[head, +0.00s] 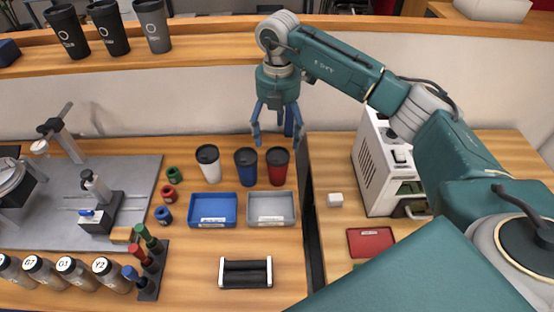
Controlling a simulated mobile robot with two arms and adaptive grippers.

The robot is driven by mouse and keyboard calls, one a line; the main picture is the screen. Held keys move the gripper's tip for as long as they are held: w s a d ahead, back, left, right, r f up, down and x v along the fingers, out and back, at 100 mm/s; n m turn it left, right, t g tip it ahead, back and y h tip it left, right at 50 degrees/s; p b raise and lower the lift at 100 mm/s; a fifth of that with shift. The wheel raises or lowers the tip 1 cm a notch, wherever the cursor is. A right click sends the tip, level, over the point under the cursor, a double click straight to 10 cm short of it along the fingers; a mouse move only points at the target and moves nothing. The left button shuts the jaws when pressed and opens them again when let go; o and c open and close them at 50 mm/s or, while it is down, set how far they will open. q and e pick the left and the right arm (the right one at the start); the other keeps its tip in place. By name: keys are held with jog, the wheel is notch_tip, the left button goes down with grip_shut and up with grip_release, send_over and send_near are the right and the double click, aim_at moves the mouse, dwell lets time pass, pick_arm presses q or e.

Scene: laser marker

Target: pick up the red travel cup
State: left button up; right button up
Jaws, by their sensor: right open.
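The red travel cup (277,168) stands upright on the table with a black lid, at the right end of a row of cups. A blue travel cup (246,170) stands close on its left, and a white travel cup (209,166) stands further left. My right gripper (277,140) points down with its blue fingers spread open and empty. It appears above and behind the blue and red cups, and its right finger shows just over the red cup's lid. I cannot tell its exact height. My left gripper does not show.
A blue tray (213,223) and a grey tray (271,222) lie in front of the cups. A black roller (245,282) lies in front.

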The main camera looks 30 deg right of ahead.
aim_at(278, 154)
jog(key=f, duration=0.2)
jog(key=shift+s+f+p, duration=0.25)
jog(key=shift+f+p, duration=0.05)
jog(key=shift+f, duration=0.35)
notch_tip(278, 154, down, 5)
jog(key=p, duration=0.2)
jog(key=shift+w+p, duration=0.15)
jog(key=shift+p, duration=0.15)
jog(key=shift+f, duration=0.4)
jog(key=shift+c, duration=0.8)
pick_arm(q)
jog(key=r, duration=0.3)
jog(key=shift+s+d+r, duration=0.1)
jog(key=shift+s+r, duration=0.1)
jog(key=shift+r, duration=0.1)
pick_arm(e)
jog(key=c, duration=0.7)
